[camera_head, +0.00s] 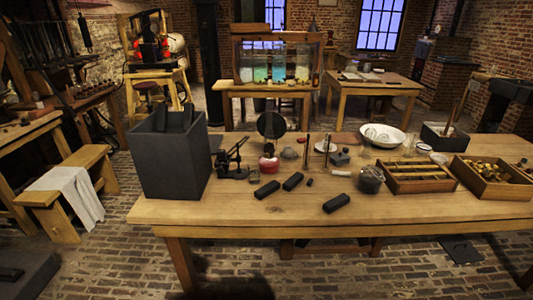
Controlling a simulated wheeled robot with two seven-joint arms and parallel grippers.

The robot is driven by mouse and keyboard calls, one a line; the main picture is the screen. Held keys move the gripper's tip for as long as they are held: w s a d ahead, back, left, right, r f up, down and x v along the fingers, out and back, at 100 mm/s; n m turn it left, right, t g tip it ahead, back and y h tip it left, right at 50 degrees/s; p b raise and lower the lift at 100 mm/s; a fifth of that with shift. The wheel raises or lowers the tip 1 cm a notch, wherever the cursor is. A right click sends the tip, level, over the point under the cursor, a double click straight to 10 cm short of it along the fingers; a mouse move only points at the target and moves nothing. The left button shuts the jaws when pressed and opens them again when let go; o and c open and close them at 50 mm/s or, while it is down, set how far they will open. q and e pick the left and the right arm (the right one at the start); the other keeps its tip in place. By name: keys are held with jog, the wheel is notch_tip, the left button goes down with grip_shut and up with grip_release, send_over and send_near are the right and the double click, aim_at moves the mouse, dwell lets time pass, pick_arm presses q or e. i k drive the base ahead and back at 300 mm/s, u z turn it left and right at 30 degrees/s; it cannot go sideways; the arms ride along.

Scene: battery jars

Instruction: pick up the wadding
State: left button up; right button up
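I cannot pick out the wadding with certainty. A dark, rough clump (370,180) sits at the front middle of the wooden table, beside the divided tray. A small grey mound (289,153) lies further back, near a red-based vessel (269,164). A white bowl (390,142) at the back right holds something pale or clear that is too small to make out. Neither of my grippers shows in this view.
The wooden table (230,212) has a clear front strip. A tall dark box (172,165) stands at its left end. Several black blocks (336,203) lie mid-table. A divided tray (418,187) and a crate of small parts (490,188) stand right. A cloth-draped bench (48,198) is left.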

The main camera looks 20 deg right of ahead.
aim_at(288, 150)
jog(key=u, duration=1.9)
jog(key=k, duration=1.4)
jog(key=z, duration=1.85)
